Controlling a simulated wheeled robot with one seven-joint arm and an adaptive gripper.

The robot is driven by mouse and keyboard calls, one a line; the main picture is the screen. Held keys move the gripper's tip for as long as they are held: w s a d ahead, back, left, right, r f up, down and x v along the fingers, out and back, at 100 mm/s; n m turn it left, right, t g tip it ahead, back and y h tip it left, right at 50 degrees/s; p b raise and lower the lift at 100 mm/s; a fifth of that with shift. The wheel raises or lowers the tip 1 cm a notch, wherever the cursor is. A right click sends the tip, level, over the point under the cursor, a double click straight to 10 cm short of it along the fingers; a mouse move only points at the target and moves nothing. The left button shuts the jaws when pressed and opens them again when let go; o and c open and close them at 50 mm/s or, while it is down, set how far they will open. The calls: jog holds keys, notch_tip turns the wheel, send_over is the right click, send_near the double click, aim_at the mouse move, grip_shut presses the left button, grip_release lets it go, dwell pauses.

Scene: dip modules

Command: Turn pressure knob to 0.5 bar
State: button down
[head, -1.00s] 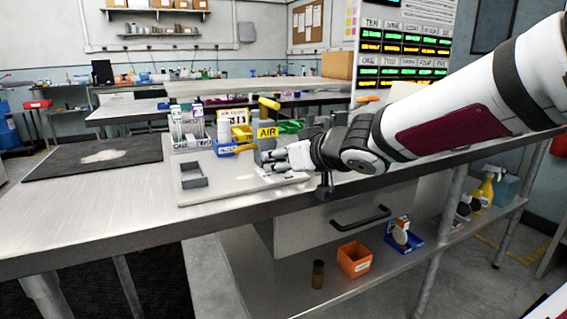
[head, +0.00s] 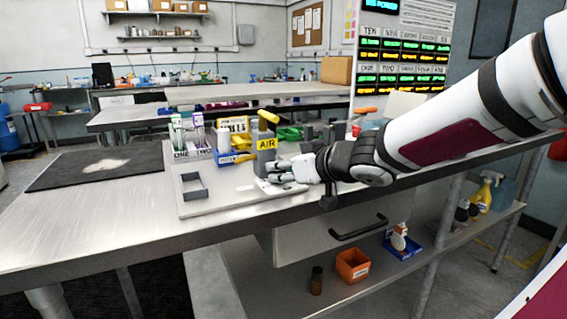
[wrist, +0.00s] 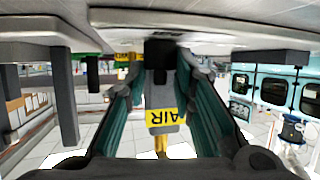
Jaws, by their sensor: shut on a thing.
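The grey air unit (head: 266,158) stands on the light board with a yellow AIR label (head: 266,143) and a yellow handle on top. In the wrist view the AIR label (wrist: 162,116) appears upside down between my fingers. My gripper (head: 268,180) is low at the front of this unit. The wrist view shows my gripper (wrist: 161,62) with its two fingers on either side of a dark part, which I take to be the pressure knob (wrist: 160,48). The fingers hide the knob in the head view. I cannot read any pressure scale or dial.
A square grey frame (head: 193,186) lies on the board's left. Racks labelled ONE and TWO (head: 192,140) and a blue bin (head: 228,157) stand behind. A dark mat (head: 70,168) lies on the left of the bench. Bare bench top is at the front left.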

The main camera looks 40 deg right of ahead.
jog(key=shift+d+n+y+p, duration=0.1)
jog(key=shift+n+y+p, duration=0.55)
jog(key=shift+n+y, duration=0.65)
jog(key=shift+w+d+n+g+y+b, duration=0.15)
jog(key=shift+n+y+b, duration=0.3)
jog(key=shift+y, duration=0.25)
jog(key=shift+s+d+n+g+y+b, duration=0.15)
jog(key=shift+n+y+b, duration=0.15)
jog(key=shift+n+y, duration=0.35)
jog(key=shift+w+n+g+y+b, duration=0.1)
jog(key=shift+n+g+y+b, duration=0.3)
jog(key=shift+n+y+b, duration=0.45)
jog(key=shift+y, duration=0.3)
jog(key=c, duration=1.3)
grip_release()
jog(key=shift+c, duration=0.2)
jog(key=v, duration=1.2)
jog(key=shift+r, duration=0.2)
